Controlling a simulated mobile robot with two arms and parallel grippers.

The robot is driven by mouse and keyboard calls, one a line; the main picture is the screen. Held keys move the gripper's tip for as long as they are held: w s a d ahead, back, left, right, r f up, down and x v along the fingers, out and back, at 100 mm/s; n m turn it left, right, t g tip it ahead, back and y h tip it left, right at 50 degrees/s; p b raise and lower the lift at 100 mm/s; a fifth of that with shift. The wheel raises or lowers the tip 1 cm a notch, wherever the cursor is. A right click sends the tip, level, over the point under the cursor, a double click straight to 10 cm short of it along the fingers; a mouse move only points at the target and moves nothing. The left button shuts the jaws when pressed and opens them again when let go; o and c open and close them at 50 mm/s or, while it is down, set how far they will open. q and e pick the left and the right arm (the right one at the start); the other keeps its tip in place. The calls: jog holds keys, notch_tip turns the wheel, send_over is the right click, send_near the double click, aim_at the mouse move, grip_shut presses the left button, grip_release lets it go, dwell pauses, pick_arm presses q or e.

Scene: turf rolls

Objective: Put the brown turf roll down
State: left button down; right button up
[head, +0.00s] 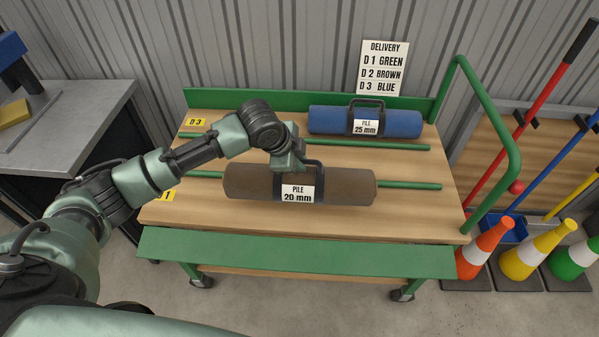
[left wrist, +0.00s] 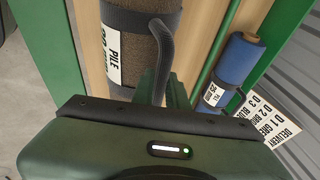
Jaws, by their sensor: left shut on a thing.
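The brown turf roll (head: 345,187), with a "PILE 20 mm" label, lies lengthwise across the middle of the wooden cart top (head: 420,215). It overlaps the front green rail (head: 408,186) in the picture; I cannot tell whether it touches the top or hangs just above. My left gripper (head: 290,164) is shut on the roll's dark handle (head: 313,166). The left wrist view shows the brown roll (left wrist: 138,62) and its handle (left wrist: 163,60) running down to the jaws. My right gripper is not in view.
A blue roll (head: 395,122) lies in the back lane, by the D 3 tag (head: 195,122). The sign (head: 383,68) reads D 1 green, D 2 brown, D 3 blue. The D 1 tag (head: 167,195) is partly hidden by my arm. Cones (head: 483,248) stand right of the cart.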

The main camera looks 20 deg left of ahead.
aim_at(299, 173)
pick_arm(q)
jog(key=shift+w+f, duration=0.15)
jog(key=shift+f, duration=2.2)
jog(key=c, duration=1.4)
grip_release()
jog(key=shift+f, duration=0.15)
jog(key=shift+s, duration=0.2)
jog(key=v, duration=1.2)
